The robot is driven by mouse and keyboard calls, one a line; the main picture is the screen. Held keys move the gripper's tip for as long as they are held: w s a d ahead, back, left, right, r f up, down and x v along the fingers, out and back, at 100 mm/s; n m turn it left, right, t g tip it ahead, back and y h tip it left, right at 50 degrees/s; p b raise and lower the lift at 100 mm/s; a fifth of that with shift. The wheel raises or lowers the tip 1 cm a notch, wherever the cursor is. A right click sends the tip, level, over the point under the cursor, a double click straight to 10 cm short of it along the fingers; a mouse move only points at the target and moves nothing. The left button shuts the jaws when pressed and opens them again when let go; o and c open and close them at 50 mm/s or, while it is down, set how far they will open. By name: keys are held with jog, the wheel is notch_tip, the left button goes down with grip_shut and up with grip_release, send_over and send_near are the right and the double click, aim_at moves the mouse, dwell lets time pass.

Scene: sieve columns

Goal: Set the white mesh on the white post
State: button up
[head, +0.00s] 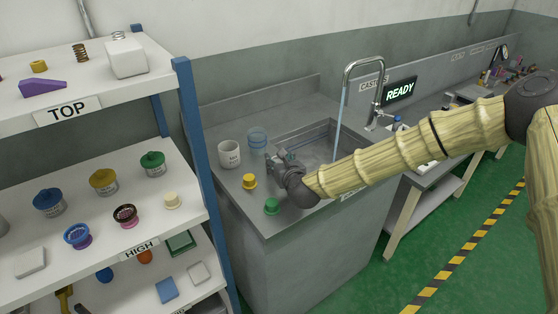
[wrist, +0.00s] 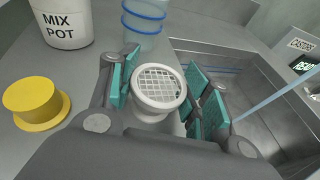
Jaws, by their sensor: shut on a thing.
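The white mesh (wrist: 159,84), a round white rim with a grid across its top, sits between the teal pads of my gripper (wrist: 162,92) in the wrist view. My gripper is shut on it. A pale body shows below the rim; I cannot tell whether this is the mesh's own cup or the white post under it. In the head view my gripper (head: 277,162) is over the counter by the sink's near left corner, and the mesh is not clearly visible there. A cream flanged piece (head: 171,201) stands on the HIGH shelf.
A yellow post (head: 249,182) and a green post (head: 271,206) stand on the counter near my gripper. The mix pot (head: 229,154) and a clear blue-ringed vessel (head: 257,138) are behind. The sink (head: 325,130) has running water. A shelf rack (head: 195,160) stands left.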

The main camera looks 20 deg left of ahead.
jog(key=shift+f, duration=0.2)
jog(key=o, duration=0.8)
jog(key=shift+r, duration=0.1)
jog(key=shift+r, duration=0.15)
jog(key=shift+s+d, duration=0.15)
jog(key=shift+s, duration=0.1)
jog(key=b+v, duration=0.1)
jog(key=v, duration=1)
jog(key=shift+s+d+r+b, duration=0.1)
jog(key=shift+s+r+b, duration=0.1)
jog(key=shift+b, duration=0.2)
